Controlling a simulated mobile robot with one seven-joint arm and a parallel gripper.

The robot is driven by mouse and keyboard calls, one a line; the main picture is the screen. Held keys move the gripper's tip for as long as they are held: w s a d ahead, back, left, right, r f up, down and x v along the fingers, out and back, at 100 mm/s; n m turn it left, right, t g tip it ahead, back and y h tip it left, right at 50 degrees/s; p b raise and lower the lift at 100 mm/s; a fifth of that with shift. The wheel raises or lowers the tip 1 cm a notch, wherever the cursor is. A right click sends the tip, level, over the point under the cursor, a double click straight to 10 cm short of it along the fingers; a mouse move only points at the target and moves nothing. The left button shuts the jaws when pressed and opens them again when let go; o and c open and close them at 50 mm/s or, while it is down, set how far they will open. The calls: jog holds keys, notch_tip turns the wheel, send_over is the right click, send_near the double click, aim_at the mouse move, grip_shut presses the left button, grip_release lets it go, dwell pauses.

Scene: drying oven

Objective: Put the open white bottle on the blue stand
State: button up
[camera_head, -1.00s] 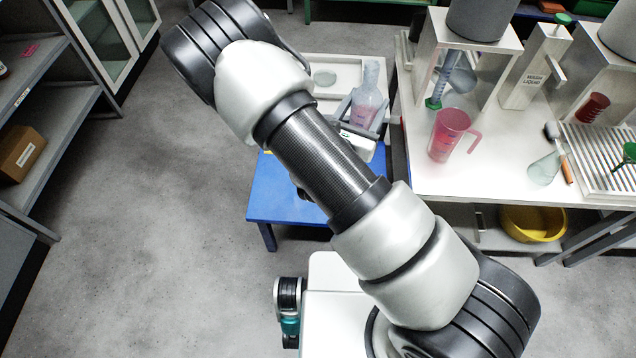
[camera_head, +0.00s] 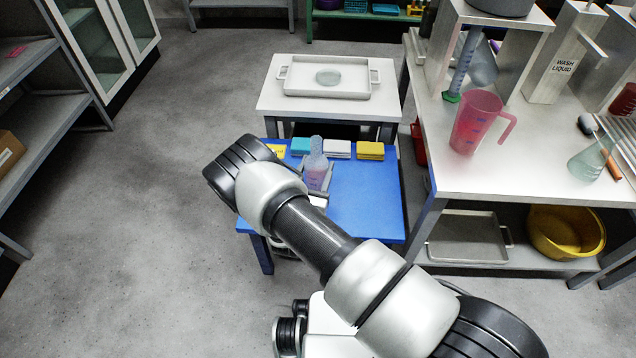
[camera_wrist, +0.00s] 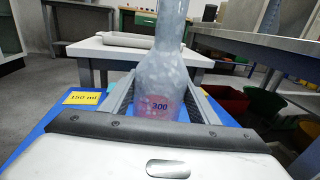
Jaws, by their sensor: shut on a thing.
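The open white bottle (camera_head: 316,166) is translucent, with pink at its base and no cap visible. It also shows in the wrist view (camera_wrist: 165,75), upright, with the mark 300. My gripper (camera_head: 318,182) is shut on its lower body, with a finger on each side in the wrist view (camera_wrist: 166,103). The blue stand (camera_head: 368,200) is a low blue table, and the bottle is over its left part in the head view. The bottle's bottom is hidden, so I cannot tell whether it touches the top.
Teal, white and yellow blocks (camera_head: 370,151) line the stand's back edge. A yellow 150 ml label (camera_wrist: 84,98) is at the left. Behind is a white table with a tray (camera_head: 300,90). A bench with a pink jug (camera_head: 476,122) stands at right. The stand's right part is clear.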

aim_at(316, 178)
jog(key=shift+f+b, duration=0.7)
jog(key=shift+f, duration=1.65)
jog(key=shift+f, duration=0.1)
jog(key=o, duration=1.2)
jog(key=p+v, duration=0.2)
jog(key=v, duration=1)
jog(key=shift+p, duration=0.35)
jog(key=shift+s, duration=0.1)
